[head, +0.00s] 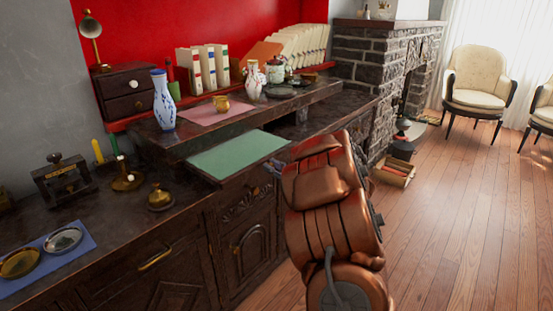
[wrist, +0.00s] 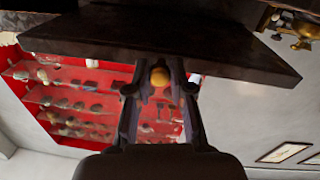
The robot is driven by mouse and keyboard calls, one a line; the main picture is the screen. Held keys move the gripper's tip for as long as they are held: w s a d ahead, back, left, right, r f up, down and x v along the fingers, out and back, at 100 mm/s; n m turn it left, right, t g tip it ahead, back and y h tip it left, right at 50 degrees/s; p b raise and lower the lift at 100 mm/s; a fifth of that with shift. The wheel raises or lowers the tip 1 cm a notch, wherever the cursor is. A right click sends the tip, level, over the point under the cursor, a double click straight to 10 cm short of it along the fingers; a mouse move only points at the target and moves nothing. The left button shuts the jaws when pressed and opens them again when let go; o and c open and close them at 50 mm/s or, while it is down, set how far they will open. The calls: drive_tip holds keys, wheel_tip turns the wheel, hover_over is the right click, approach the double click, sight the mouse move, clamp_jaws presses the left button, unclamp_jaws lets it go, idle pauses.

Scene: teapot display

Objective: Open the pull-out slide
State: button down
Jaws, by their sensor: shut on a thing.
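The pull-out slide (head: 237,156) is a dark wooden board with a green top. It sticks out from under the raised shelf of the dark cabinet, with much of its green top showing. In the wrist view the slide (wrist: 165,44) is a dark board across the top, with a round brass knob (wrist: 159,76) at its edge. My gripper (wrist: 160,88) is shut on this knob, one dark finger on each side. In the head view my copper arm stands at the slide's right end and hides most of the gripper and the knob.
The cabinet top (head: 100,210) holds a brass bell (head: 160,198), a blue cloth (head: 50,258) with dishes and a small dark press. A blue-and-white vase (head: 163,100) stands on the raised shelf. Wooden floor (head: 460,210) is clear at right; a box (head: 394,171) lies by the fireplace.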

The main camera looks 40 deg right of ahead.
drive_tip(key=shift+s, duration=0.45)
drive_tip(key=c, duration=1)
unclamp_jaws()
drive_tip(key=shift+s, duration=0.15)
drive_tip(key=s, duration=1.1)
drive_tip(key=shift+s+d, duration=0.3)
drive_tip(key=shift+s, duration=0.05)
